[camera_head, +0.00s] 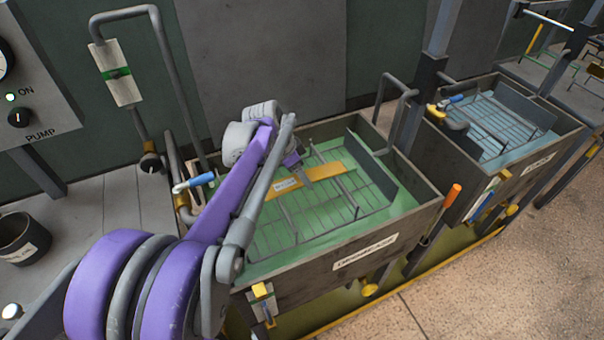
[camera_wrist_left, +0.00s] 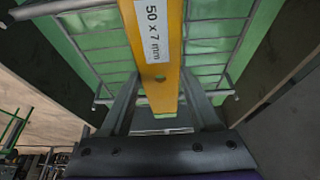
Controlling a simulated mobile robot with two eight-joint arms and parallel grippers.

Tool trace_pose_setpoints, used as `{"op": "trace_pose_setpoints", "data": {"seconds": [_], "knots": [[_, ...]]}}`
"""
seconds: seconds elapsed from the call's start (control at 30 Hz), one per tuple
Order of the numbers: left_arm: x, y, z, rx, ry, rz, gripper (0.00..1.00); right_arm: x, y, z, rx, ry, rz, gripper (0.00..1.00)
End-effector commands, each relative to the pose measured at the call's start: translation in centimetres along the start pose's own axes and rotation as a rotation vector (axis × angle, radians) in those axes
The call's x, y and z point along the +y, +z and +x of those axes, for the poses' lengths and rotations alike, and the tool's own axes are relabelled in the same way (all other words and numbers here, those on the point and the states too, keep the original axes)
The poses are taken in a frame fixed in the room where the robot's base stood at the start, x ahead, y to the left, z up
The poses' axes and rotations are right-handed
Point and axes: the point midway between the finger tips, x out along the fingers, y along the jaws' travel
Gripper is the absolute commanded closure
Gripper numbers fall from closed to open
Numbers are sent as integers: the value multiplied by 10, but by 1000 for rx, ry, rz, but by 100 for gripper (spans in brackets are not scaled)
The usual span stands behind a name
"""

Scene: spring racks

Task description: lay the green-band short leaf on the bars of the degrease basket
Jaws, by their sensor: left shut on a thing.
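A flat orange-yellow leaf (camera_head: 322,172) with a white label lies across the middle of the degrease basket in the head view. In the left wrist view the leaf (camera_wrist_left: 161,78) has a hole near its end, and its label reads 50 x 7 mm. My left gripper (camera_head: 297,167) is shut on the leaf from above. The basket (camera_head: 372,188) is a grid of thin grey bars in a tank of green liquid. I cannot tell whether the leaf touches the bars. My right gripper is not in view.
The degrease tank (camera_head: 345,285) has dark raised walls around the basket. A second tank (camera_head: 545,150) with a bar basket in bluish liquid stands to the right. A pump panel (camera_head: 35,75) and a dark pot (camera_head: 22,240) are at the left.

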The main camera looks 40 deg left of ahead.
Motion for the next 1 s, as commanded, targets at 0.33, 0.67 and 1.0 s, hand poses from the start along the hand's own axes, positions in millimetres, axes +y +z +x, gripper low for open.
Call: {"op": "trace_pose_setpoints", "data": {"seconds": [0.33,0.67,1.0], "knots": [[0,1,3,1,0,0,100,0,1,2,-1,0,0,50],[0,3,8,0,0,0,21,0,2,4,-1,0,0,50],[0,3,8,0,0,0,8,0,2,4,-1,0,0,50]]}}
